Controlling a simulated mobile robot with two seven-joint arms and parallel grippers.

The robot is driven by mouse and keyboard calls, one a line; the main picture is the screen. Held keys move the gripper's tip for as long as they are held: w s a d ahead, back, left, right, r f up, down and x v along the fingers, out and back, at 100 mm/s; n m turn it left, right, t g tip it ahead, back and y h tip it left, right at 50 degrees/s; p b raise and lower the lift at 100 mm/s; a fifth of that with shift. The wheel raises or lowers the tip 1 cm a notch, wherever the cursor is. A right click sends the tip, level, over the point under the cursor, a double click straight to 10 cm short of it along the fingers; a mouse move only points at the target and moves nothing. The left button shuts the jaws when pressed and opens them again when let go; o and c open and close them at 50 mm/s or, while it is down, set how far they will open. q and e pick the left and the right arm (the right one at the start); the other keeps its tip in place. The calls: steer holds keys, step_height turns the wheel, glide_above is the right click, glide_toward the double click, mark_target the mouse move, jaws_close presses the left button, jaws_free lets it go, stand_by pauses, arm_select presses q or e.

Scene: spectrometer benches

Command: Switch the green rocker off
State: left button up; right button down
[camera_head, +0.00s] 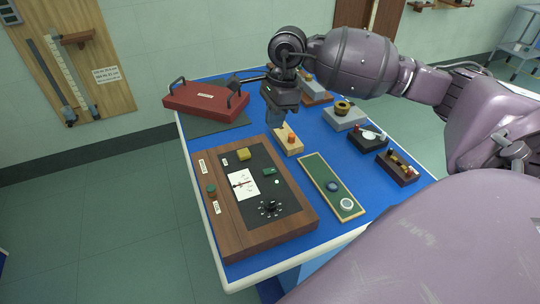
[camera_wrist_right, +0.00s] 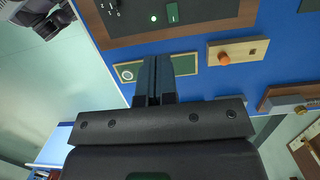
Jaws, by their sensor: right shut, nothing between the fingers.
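The green rocker (camera_head: 269,171) is a small green switch on the black panel of the wooden instrument board (camera_head: 240,241). A small pale lit lamp (camera_head: 277,182) is beside it. In the right wrist view the rocker (camera_wrist_right: 172,12) and the glowing lamp (camera_wrist_right: 154,18) show at the top edge. My right gripper (camera_head: 273,124) is shut and empty, pointing down, beyond the board's far right corner in the head view. Its closed fingers (camera_wrist_right: 153,68) show in the wrist view, apart from the rocker. My left gripper is not in the head view.
The board also carries a black knob (camera_head: 270,208), a yellow block (camera_head: 243,153) and a green button (camera_head: 211,189). A green strip (camera_head: 318,172) and a wooden block with an orange knob (camera_head: 291,138) are nearby. A red case (camera_head: 203,103) stands behind. Bare blue tabletop separates them.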

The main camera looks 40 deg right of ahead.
arm_select(q)
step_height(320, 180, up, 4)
steer(key=p, duration=0.4)
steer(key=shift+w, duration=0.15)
arm_select(e)
steer(key=f+m, duration=0.1)
steer(key=m, duration=0.5)
steer(key=w+f+m, duration=0.1)
steer(key=m, duration=1)
steer(key=shift+w+d+f+m, duration=0.1)
steer(key=shift+w+f+m, duration=0.1)
steer(key=shift+f+m, duration=0.2)
steer(key=shift+f, duration=0.1)
